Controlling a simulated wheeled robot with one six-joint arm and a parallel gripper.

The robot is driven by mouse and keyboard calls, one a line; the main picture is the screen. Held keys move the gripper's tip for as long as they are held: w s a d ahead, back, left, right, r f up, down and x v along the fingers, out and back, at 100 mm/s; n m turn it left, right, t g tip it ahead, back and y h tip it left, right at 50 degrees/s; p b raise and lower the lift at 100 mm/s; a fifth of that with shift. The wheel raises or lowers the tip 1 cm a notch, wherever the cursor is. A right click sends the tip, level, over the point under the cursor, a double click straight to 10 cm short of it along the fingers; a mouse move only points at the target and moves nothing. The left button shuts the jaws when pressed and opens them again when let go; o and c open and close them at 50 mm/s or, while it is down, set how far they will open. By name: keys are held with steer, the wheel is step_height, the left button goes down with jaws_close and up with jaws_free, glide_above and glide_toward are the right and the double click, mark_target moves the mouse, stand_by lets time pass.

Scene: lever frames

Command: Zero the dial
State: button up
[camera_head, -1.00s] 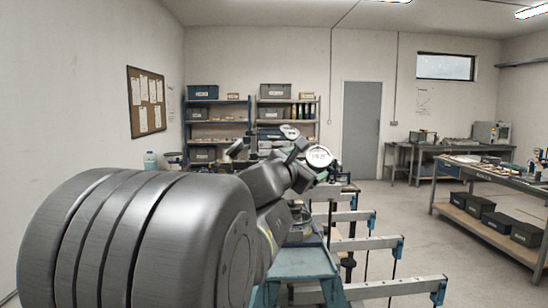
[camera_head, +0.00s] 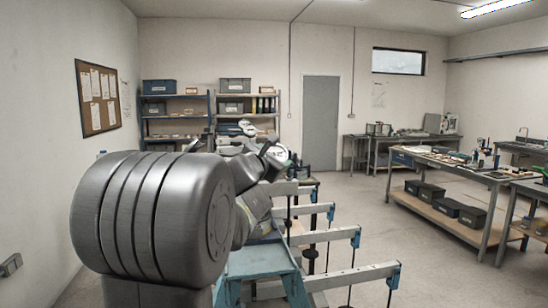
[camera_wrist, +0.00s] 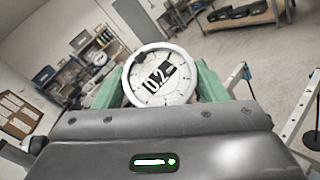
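A round white dial (camera_wrist: 160,78) with a pale rim and a dark marking that looks like "0.2" fills the upper middle of the wrist view. It sits tilted in the picture. My gripper (camera_wrist: 160,92) has its green fingers set wide apart, one at each side of the dial. I cannot tell whether they touch its rim. In the head view the dial (camera_head: 279,154) is partly covered by my arm's end, and the fingers cannot be made out there.
Teal frames with pale beams (camera_head: 335,240) and blue ends stand below and right of my arm. Shelves (camera_head: 188,104) stand at the back left. A long workbench (camera_head: 455,168) with bins is on the right. Open floor (camera_head: 370,205) lies between.

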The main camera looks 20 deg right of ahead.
steer(key=c, duration=0.5)
steer(key=p, duration=0.1)
steer(key=m+g+p, duration=0.1)
steer(key=p, duration=0.1)
steer(key=shift+w+a+r, duration=0.15)
steer(key=shift+r, duration=0.25)
steer(key=m+g+p, duration=0.1)
steer(key=m+p, duration=0.1)
steer(key=p, duration=0.1)
steer(key=shift+g+h, duration=0.4)
steer(key=shift+f+m+g+p, duration=0.25)
steer(key=shift+m+g+p, duration=0.05)
steer(key=shift+m+p, duration=0.15)
steer(key=o, duration=1)
steer(key=shift+f, duration=0.1)
steer(key=b+v, duration=0.3)
steer(key=v, duration=1.1)
